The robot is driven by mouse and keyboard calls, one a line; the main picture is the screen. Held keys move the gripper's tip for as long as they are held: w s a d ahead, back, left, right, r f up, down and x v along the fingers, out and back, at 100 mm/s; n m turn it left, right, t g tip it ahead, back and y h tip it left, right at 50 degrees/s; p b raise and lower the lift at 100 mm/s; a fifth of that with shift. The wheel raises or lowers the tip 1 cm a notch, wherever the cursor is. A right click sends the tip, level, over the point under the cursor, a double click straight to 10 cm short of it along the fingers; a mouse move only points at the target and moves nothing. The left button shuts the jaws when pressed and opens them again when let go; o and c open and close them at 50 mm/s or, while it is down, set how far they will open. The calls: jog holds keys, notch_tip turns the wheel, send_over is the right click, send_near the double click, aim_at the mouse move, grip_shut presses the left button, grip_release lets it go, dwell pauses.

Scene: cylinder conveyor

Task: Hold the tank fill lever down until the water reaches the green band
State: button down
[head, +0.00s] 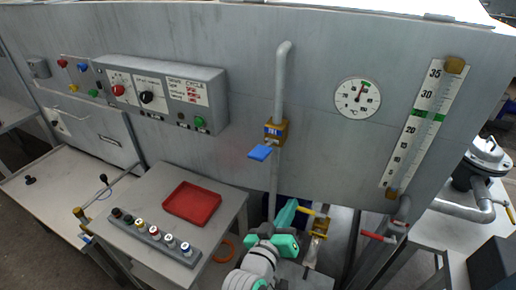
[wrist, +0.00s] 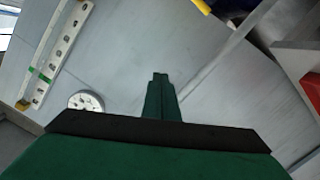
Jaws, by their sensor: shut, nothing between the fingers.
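A blue lever (head: 260,152) sticks out from a brass valve (head: 276,132) on the vertical grey pipe of the tank front. No readable label shows whether it is the fill lever. The level gauge (head: 411,150) with a numbered scale stands at the right, its green band (head: 428,116) in the upper half. I cannot make out the water level. The gauge also shows in the wrist view (wrist: 50,58). My gripper (head: 288,208) is below the blue lever, apart from it, and partly hidden by my arm. In the wrist view its fingers (wrist: 158,80) are together and empty.
A round dial (head: 358,98) sits between pipe and gauge. A control box (head: 160,92) with knobs is at the left. A red tray (head: 192,203) and a row of several small knobs lie on a side table. Yellow-handled (head: 303,209) and red-handled (head: 378,236) valves are low, near my gripper.

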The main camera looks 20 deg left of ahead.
jog(key=a+r+m+g+h, duration=0.1)
jog(key=a+r+m, duration=0.15)
jog(key=r, duration=0.55)
jog(key=a+r+m+h, duration=0.1)
jog(key=a+r, duration=0.2)
jog(key=r, duration=0.4)
jog(key=s+a+r+m+g+y, duration=0.2)
jog(key=s+a+r, duration=0.3)
jog(key=r, duration=0.4)
jog(key=shift+s+a+r+g+y, duration=0.15)
jog(key=shift+s+a+g+y, duration=0.1)
jog(key=shift+s+g+y, duration=0.2)
jog(key=shift+m, duration=0.25)
send_over(256, 155)
jog(key=f, duration=0.4)
jog(key=shift+d+f, duration=0.1)
jog(key=shift+d, duration=0.15)
jog(key=f, duration=0.2)
jog(key=shift+w+a+f, duration=0.15)
jog(key=shift+a+f, duration=0.05)
jog(key=shift+f, duration=0.2)
jog(key=shift+s+f, duration=0.2)
jog(key=shift+f, duration=0.5)
